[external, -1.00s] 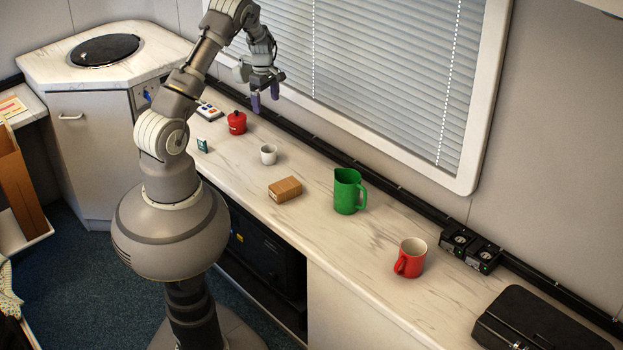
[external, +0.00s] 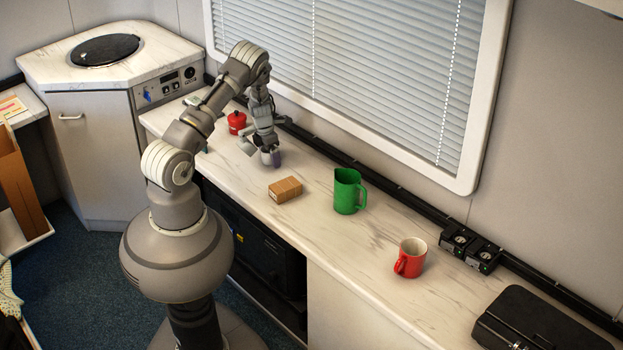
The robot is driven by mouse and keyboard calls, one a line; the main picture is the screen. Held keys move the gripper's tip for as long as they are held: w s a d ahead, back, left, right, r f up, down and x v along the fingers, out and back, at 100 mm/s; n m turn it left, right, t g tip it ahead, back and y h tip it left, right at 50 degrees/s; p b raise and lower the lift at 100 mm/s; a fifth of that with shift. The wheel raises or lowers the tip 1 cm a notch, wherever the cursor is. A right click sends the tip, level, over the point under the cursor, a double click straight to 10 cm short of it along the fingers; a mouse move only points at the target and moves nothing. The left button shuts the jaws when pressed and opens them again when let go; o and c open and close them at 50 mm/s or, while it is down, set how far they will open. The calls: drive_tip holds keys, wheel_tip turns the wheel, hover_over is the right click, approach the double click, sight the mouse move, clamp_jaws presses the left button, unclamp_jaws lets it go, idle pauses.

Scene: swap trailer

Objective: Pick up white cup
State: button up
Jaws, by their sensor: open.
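The white cup (external: 267,158) stands on the marble-patterned counter, mostly hidden by my gripper. My gripper (external: 263,153) points down over the cup with its jaws open. I cannot tell whether the fingers touch the cup.
A red lidded pot (external: 237,123) stands behind and left of my gripper. A brown box (external: 285,189), a green jug (external: 348,192) and a red mug (external: 410,259) stand to the right on the counter (external: 330,238). The window blind (external: 370,70) is behind.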

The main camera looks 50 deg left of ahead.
drive_tip(key=shift+r, duration=0.1)
drive_tip(key=c, duration=1.2)
drive_tip(key=shift+o, duration=0.2)
